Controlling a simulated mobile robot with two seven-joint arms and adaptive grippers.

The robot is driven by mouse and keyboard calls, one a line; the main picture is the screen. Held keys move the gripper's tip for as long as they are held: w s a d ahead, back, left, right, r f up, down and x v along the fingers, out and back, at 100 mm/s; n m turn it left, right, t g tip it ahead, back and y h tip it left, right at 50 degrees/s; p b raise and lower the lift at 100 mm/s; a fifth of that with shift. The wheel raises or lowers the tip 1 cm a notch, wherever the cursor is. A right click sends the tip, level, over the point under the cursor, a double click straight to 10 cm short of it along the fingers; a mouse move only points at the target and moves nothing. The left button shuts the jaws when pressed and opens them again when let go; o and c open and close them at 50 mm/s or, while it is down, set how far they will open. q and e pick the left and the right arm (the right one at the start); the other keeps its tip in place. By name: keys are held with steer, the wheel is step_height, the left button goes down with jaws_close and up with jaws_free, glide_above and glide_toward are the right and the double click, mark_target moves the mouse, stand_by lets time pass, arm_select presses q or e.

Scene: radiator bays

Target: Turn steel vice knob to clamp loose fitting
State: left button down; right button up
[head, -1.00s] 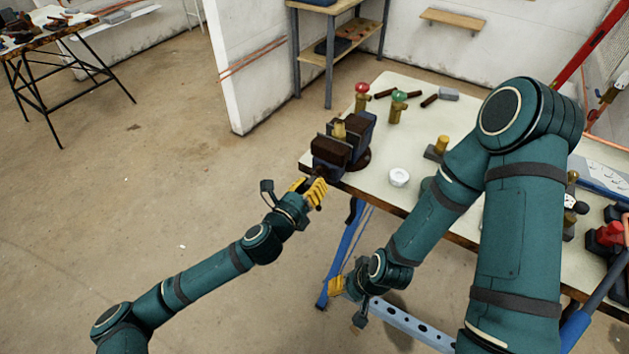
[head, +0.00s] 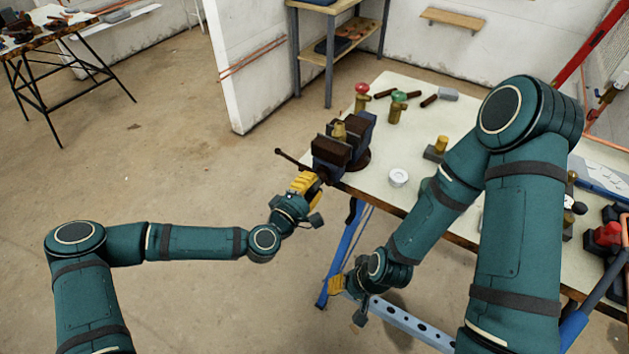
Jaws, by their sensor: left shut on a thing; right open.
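The bench vice (head: 335,150), with blue body and dark brown jaws, stands at the left corner of the workbench. A brass fitting (head: 339,132) sits upright between its jaws; I cannot tell how tightly it is gripped. The vice's handle bar (head: 291,159) sticks out up and left from the screw end. My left gripper (head: 306,182), with yellow fingers, is shut on the vice knob at the front of the vice, which its fingers mostly hide. My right gripper (head: 337,285) is open and empty, low beside the bench's blue leg, under the bench edge.
The workbench (head: 410,100) carries a red-topped valve (head: 362,97), a green-topped valve (head: 397,106), a white tape roll (head: 398,177) and a brass piece on a block (head: 438,147). A shelf unit (head: 330,50) stands behind.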

arm_select(q)
steer(key=m, duration=0.4)
steer(key=shift+d+m, duration=0.1)
steer(key=shift+m, duration=0.2)
steer(key=m+b, duration=0.1)
steer(key=m, duration=0.4)
steer(key=shift+m, duration=0.3)
steer(key=c, duration=0.8)
jaws_free()
